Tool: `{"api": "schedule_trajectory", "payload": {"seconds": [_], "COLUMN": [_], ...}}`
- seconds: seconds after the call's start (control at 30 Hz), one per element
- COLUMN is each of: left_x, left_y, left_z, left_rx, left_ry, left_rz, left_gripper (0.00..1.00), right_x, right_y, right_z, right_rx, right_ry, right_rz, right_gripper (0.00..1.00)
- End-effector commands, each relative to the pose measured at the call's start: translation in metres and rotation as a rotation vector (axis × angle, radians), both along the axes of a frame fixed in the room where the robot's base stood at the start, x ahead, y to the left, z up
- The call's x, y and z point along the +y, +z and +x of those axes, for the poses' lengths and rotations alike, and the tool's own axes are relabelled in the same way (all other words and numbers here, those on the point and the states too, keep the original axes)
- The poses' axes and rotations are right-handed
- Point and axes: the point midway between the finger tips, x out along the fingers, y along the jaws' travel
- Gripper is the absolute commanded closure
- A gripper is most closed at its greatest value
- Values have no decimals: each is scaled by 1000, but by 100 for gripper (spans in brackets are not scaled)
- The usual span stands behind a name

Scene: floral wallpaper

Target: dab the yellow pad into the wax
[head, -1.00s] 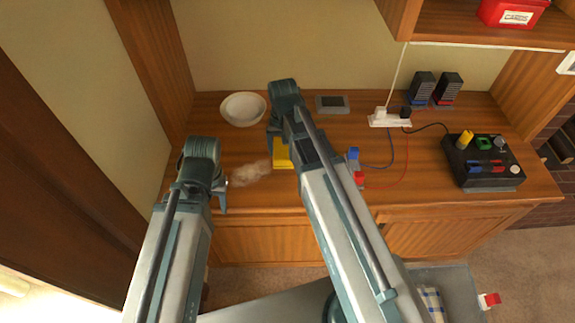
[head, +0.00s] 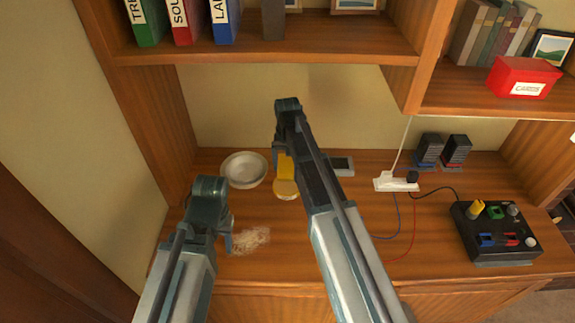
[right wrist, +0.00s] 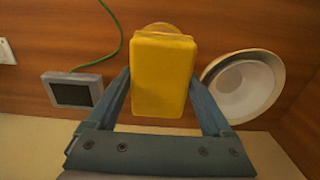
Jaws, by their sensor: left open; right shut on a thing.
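My right gripper (right wrist: 160,90) is shut on the yellow pad (right wrist: 163,75), one finger on each side. The pad also shows in the head view (head: 285,166), below the end of my right arm. The wax (head: 286,189) is a round, yellowish disc on the desk just in front of the pad; in the right wrist view its edge (right wrist: 165,28) shows past the pad's end. I cannot tell whether pad and wax touch. My left gripper (head: 228,236) is open and empty, low over the desk at left.
A pale bowl (head: 244,169) stands left of the pad. A tangle of fibres (head: 250,240) lies beside my left gripper. A small grey-framed panel (head: 341,166), power strip (head: 395,182) and black control box (head: 494,232) lie to the right. Shelves (head: 270,40) overhang the desk's back.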

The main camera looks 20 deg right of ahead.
Motion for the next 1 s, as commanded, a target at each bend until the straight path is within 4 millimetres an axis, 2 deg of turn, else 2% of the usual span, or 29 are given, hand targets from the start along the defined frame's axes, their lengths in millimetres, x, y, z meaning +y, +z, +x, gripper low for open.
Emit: {"api": "schedule_trajectory", "payload": {"seconds": [0.6, 1.0], "left_x": [0, 0], "left_y": [-55, -57], "left_z": [0, 0], "left_rx": [0, 0], "left_ry": [0, 0], "left_rz": [0, 0], "left_gripper": [50, 50], "right_x": [0, 0], "right_y": [-55, -58], "right_z": [0, 0], "right_rx": [0, 0], "right_ry": [0, 0], "right_rz": [0, 0], "right_gripper": [60, 60]}}
